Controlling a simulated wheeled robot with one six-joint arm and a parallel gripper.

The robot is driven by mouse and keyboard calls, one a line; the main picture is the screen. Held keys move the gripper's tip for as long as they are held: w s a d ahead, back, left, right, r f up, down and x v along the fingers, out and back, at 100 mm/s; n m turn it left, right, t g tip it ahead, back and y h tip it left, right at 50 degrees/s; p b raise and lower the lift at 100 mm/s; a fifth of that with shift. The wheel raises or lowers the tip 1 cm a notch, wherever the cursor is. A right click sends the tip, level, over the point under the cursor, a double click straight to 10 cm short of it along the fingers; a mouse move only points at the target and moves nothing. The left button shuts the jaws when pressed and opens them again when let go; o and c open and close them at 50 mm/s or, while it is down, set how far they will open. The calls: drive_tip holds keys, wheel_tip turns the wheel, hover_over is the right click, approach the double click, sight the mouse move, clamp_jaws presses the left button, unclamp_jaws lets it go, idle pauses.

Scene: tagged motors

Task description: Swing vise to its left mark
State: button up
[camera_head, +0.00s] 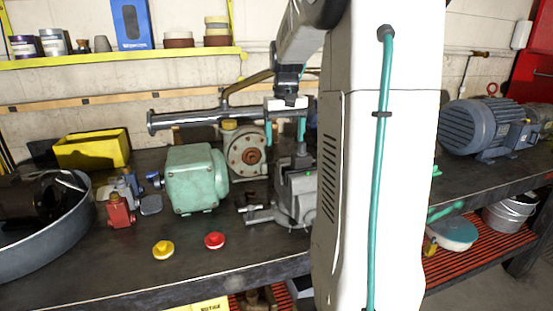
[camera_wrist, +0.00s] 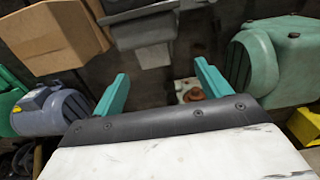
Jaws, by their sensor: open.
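The grey vise (camera_head: 296,195) stands on the workbench, just left of my white column, which hides part of it. A handle points left from its lower part. My gripper (camera_head: 285,138) hangs above the vise with its teal fingers pointing down, apart and empty. In the wrist view my gripper (camera_wrist: 161,68) is open, and a grey block that looks like the vise (camera_wrist: 145,28) lies beyond the fingertips at the top. The fingers do not appear to touch it. I cannot make out a left mark for the vise.
A green motor (camera_head: 194,180) and a round cream flange housing (camera_head: 246,150) stand left of the vise. Yellow (camera_head: 163,250) and red (camera_head: 215,240) buttons sit at the front. A metal pipe (camera_head: 190,118) runs behind. In the wrist view a cardboard box (camera_wrist: 50,35) is at upper left.

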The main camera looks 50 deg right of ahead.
sight(289, 158)
drive_tip(key=shift+d+f, duration=0.25)
drive_tip(key=shift+d, duration=0.5)
drive_tip(key=shift+d+f, duration=0.15)
drive_tip(key=shift+f, duration=0.15)
wheel_tip(289, 158, down, 7)
drive_tip(key=shift+f, duration=0.1)
drive_tip(key=shift+c, duration=0.3)
drive_tip(key=c, duration=1.3)
drive_tip(key=shift+c, duration=0.2)
